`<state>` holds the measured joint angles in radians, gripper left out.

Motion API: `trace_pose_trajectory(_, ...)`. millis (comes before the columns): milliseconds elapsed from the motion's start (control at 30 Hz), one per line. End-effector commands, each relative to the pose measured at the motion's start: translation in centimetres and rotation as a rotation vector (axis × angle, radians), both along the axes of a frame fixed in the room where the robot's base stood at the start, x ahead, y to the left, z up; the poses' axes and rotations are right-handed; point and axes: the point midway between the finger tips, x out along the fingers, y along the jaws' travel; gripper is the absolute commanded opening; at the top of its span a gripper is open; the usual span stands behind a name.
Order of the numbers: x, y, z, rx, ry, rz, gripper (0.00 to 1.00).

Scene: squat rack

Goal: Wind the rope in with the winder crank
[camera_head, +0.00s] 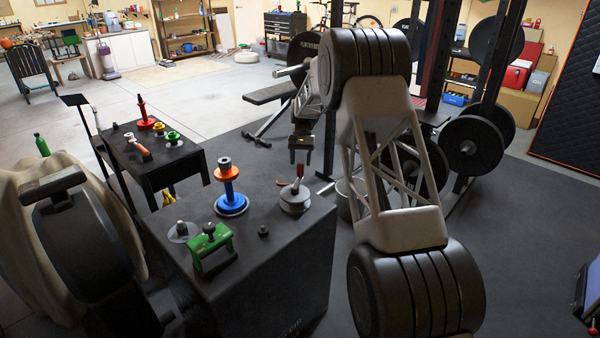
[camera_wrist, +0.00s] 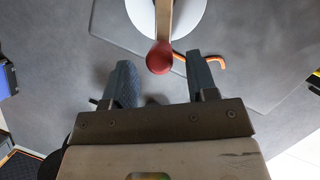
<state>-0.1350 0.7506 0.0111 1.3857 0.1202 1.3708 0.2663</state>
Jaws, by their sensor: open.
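The winder (camera_head: 295,205) is a squat grey round drum near the right edge of the black box top (camera_head: 262,246). Its crank arm ends in a red knob (camera_wrist: 159,57). In the wrist view the drum shows as a white disc (camera_wrist: 189,18), with the light-coloured crank arm (camera_wrist: 164,22) across it. My gripper (camera_head: 301,158) is open and empty, pointing down just beyond the winder in the head view. In the wrist view the knob appears between the two fingertips, with no contact visible. The height gap is unclear. An orange curved piece (camera_wrist: 214,61) lies beside the right finger; I cannot tell if it is rope.
A blue and orange spool (camera_head: 229,190) stands left of the winder. A green bracket-like device (camera_head: 211,250) and a small dark knob (camera_head: 263,231) are on the same box. A side table (camera_head: 172,160) with coloured spools is behind left. Weight plates (camera_head: 470,146) stand at right.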

Motion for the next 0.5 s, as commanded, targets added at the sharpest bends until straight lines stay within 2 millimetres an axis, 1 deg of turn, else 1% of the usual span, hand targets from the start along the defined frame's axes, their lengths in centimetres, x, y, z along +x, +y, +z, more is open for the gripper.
trace_pose_trajectory(100,-0.6,0.1,-1.5,-0.001,0.002,0.000,0.53)
trace_pose_trajectory(300,-1.4,0.2,-3.3,0.000,0.001,0.000,0.53)
trace_pose_trajectory(500,-1.8,0.3,-4.2,0.000,0.000,0.000,0.53)
